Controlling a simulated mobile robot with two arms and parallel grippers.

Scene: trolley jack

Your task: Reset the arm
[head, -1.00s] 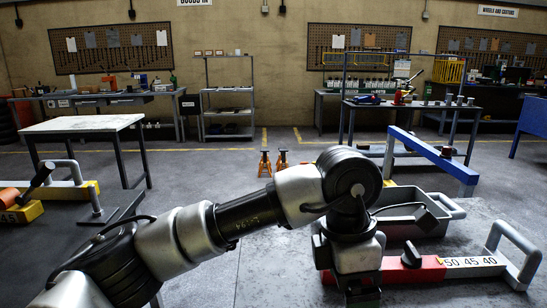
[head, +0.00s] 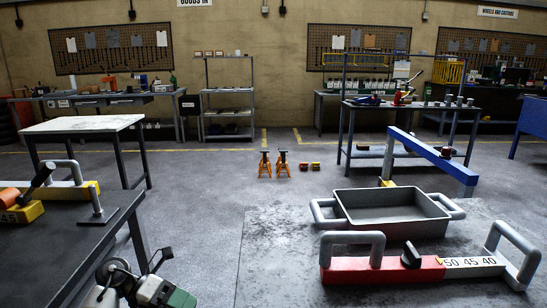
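My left arm shows only at the bottom left, where its end with the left gripper (head: 150,284) is low beside the dark table. Its fingers are too small and cut off to read. My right gripper is out of view.
A grey tray with side handles (head: 392,228) sits behind the red block. A blue bar (head: 432,156) slopes behind it. The dark table (head: 60,250) at left carries a yellow-and-grey device (head: 70,190). Orange stands (head: 274,163) stand farther back.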

